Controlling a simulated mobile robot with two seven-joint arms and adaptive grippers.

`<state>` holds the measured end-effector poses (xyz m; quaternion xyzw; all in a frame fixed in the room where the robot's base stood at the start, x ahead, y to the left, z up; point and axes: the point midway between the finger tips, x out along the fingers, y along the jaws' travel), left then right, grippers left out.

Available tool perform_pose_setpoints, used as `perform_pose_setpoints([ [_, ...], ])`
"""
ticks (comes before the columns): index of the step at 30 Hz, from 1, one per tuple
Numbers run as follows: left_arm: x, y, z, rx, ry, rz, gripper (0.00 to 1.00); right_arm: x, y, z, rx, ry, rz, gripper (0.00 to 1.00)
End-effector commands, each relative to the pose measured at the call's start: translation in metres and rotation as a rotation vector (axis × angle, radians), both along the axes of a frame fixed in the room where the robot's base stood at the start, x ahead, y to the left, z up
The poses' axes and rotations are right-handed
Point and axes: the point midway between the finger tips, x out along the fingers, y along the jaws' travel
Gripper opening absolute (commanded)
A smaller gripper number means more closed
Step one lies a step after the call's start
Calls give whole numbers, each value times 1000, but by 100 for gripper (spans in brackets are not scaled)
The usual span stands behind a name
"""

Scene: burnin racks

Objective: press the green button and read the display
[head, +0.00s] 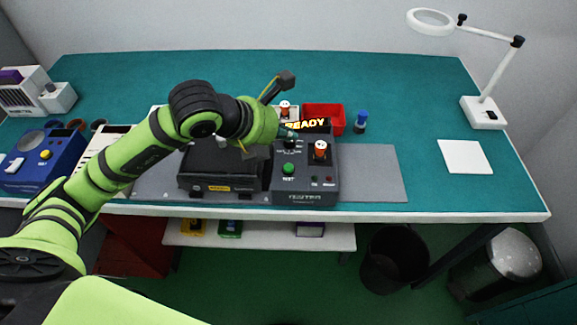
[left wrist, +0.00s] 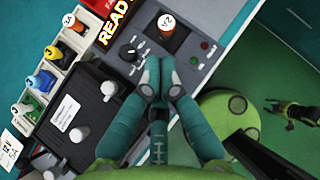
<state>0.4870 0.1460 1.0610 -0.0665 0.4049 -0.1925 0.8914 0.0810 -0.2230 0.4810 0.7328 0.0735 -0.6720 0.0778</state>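The grey tester box (head: 304,187) sits on the bench mat, with a round green button (head: 289,168) low on its top face. Its display (head: 306,124) reads READY in orange letters; it also shows in the left wrist view (left wrist: 117,20). My left gripper (head: 289,132) is over the box, on the display side of the button. In the left wrist view its teal fingers (left wrist: 160,70) are together and empty, beside a black knob (left wrist: 128,53). The button is hidden there. A small black and green part at that view's right edge may be my right gripper; its state is unclear.
A black tray unit (head: 205,181) adjoins on the left. Behind are a red bin (head: 337,114) and a blue-capped part (head: 361,121). The mat to the right (head: 372,175) is clear.

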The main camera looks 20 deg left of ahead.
Motion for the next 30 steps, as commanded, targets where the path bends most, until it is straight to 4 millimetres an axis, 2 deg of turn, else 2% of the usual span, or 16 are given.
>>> perform_pose_setpoints([
  [11, -1, 0, -56, 1, 4, 0, 0, 2, 0, -31, 1, -4, 0, 40],
  [12, 0, 0, -64, 0, 2, 0, 0, 3, 0, -40, 1, -4, 0, 40],
  [15, 0, 0, -73, 0, 0, 0, 0, 3, 0, -50, 1, -5, 0, 40],
  [19, 0, 0, -78, 0, 0, 0, 0, 4, 1, -56, 1, -6, 1, 40],
  [30, 0, 0, -76, 0, 0, 0, 0, 4, 1, -54, 1, -7, 1, 40],
])
